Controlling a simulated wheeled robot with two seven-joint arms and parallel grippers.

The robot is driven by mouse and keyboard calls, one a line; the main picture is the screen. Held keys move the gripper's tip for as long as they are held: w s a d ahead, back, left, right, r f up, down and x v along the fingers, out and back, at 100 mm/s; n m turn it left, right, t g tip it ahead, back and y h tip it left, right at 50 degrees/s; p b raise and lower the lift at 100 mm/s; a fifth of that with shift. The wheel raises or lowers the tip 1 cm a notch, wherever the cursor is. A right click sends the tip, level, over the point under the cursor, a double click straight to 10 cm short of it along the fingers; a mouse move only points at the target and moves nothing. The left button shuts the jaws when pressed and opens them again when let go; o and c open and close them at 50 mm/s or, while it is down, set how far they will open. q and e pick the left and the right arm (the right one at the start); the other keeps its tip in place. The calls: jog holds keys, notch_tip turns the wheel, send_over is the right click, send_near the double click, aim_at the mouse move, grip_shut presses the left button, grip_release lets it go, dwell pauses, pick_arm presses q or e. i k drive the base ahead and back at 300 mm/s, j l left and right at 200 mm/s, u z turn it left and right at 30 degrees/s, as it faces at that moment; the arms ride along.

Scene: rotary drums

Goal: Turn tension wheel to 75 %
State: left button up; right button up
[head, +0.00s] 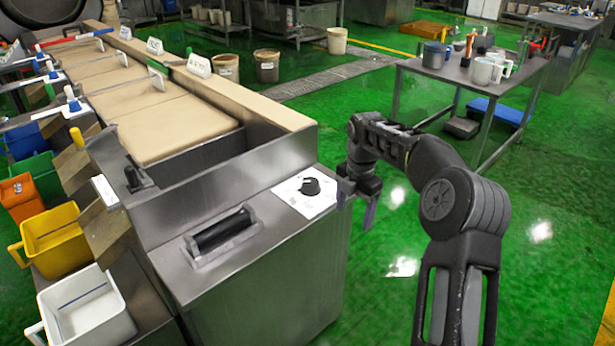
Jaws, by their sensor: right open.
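A round black knob (310,186) sits on a white dial plate (300,196) at the right corner of the steel machine top. A black ribbed roller (222,230) lies in a metal frame to its lower left. No label readable here tells which of the two is the tension wheel, and the dial marks are too small to read. My right gripper (357,204) is open and empty, pointing down just right of the machine's edge, close to the dial plate but apart from the knob. My left gripper is not in view.
The steel machine (270,270) carries a long belt (165,125) toward the back left. A yellow bin (52,240) and a white bin (85,310) stand at its left. A table (475,78) with mugs stands at back right. Green floor lies clear between.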

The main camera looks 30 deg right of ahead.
aim_at(310, 187)
jog(key=i, duration=0.85)
